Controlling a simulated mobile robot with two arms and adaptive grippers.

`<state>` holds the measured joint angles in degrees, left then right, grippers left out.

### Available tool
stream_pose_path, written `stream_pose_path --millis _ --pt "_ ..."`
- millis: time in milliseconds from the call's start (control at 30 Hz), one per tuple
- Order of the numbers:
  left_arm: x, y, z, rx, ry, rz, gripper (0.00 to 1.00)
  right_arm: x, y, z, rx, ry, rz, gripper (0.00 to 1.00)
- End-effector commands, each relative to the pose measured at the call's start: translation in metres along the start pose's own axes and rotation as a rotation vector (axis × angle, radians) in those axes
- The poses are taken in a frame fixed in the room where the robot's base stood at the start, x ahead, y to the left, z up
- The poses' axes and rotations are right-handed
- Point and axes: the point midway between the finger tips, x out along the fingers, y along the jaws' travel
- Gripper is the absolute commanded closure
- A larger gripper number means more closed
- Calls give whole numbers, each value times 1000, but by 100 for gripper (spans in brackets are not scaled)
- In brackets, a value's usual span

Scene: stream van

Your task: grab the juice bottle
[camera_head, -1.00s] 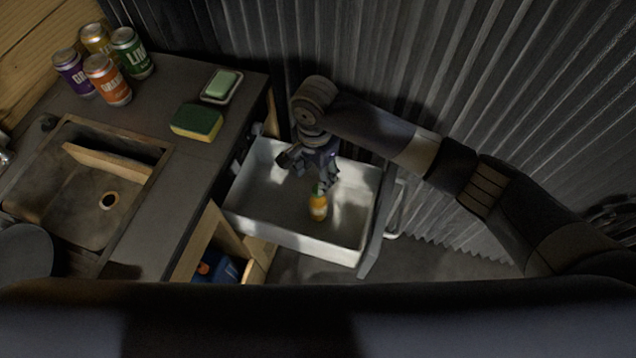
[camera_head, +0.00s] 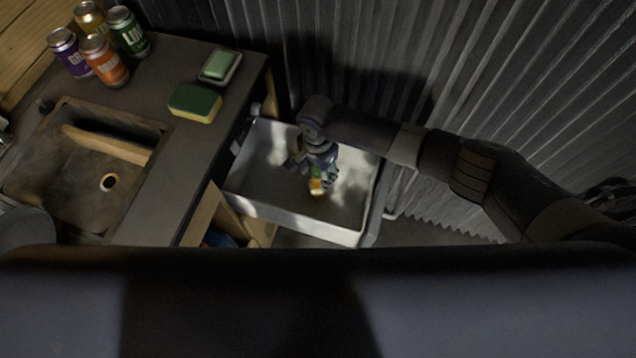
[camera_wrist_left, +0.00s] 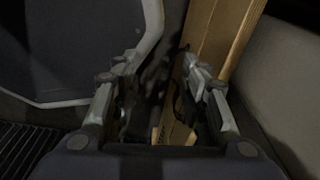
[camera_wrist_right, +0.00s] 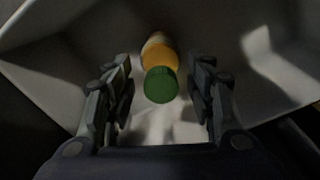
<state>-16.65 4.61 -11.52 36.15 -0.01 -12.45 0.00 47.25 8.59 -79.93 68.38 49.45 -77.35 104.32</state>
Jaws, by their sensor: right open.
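The juice bottle (camera_head: 316,187) is small and orange with a green cap, inside the white open drawer (camera_head: 262,200). In the right wrist view the bottle (camera_wrist_right: 160,68) lies between and just beyond the fingertips, its green cap toward me. My right gripper (camera_head: 322,172) is inside the drawer, directly over the bottle, and partly hides it. In the right wrist view my right gripper (camera_wrist_right: 162,85) is open, with a finger on each side of the cap and gaps between. My left gripper (camera_wrist_left: 160,85) shows only in its own wrist view, with its fingers apart and nothing between them.
The counter left of the drawer holds a sponge (camera_head: 195,103), a soap dish (camera_head: 220,69), several cans (camera_head: 104,62) and a sink (camera_head: 77,190). A corrugated wall (camera_head: 400,60) stands behind the drawer. The drawer floor around the bottle is clear.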

Motion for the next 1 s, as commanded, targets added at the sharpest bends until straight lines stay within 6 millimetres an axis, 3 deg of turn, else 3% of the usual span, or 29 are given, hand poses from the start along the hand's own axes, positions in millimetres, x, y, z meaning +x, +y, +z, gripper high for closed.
stream_pose_path --millis 200,433,800,1000 --pt "0 0 5 0 -8 0 60 1 0 0 -1 -1 -1 50" --pt "0 2 18 0 -29 3 60 1 0 0 -1 0 -1 100" --pt "-1 2 19 -1 -29 3 60 -3 -1 0 -1 0 -2 100" --pt "-2 2 15 -1 -24 2 60 -32 -2 0 -2 -1 -6 100"
